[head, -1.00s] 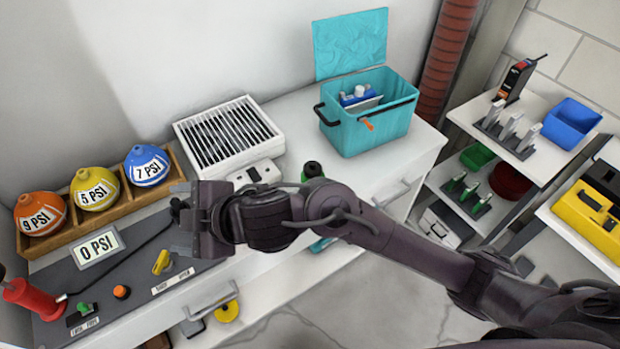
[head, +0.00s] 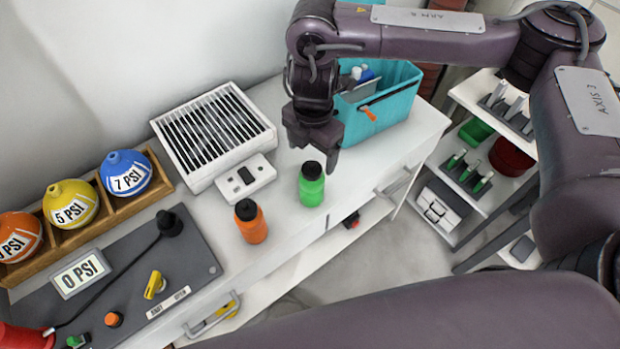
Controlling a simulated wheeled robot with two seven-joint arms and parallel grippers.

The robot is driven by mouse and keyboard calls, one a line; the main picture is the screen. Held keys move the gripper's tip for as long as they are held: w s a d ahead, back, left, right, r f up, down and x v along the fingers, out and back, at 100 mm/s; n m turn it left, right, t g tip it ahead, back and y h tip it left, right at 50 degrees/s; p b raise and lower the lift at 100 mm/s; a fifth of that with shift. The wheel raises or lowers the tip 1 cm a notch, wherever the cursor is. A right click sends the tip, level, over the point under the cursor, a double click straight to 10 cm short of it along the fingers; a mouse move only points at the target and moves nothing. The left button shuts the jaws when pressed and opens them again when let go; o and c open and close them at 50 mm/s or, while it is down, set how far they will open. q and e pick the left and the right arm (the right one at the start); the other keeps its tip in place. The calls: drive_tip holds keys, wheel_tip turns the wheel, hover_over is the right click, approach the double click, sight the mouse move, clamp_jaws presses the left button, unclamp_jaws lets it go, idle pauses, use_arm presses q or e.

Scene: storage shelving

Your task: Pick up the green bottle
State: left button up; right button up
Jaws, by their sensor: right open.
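The green bottle (head: 312,188) with a black cap stands upright on the white countertop, near its front edge. My right gripper (head: 314,160) is just above and behind its cap, pointing down, open with nothing held. I cannot tell whether a fingertip touches the cap. My left gripper is out of view.
An orange bottle (head: 251,222) stands to the left of the green one. Behind them are a white slatted box (head: 214,135) and a teal bin (head: 385,112). A grey panel (head: 190,255) and a wooden rack (head: 160,172) with coloured balls lie left. Shelves (head: 470,190) stand right.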

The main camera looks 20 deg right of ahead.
sight(311, 172)
drive_tip(key=f, duration=0.6)
drive_tip(key=shift+s+a+f+b, duration=0.15)
drive_tip(key=shift+s+f+b, duration=0.2)
drive_tip(key=c, duration=1.6)
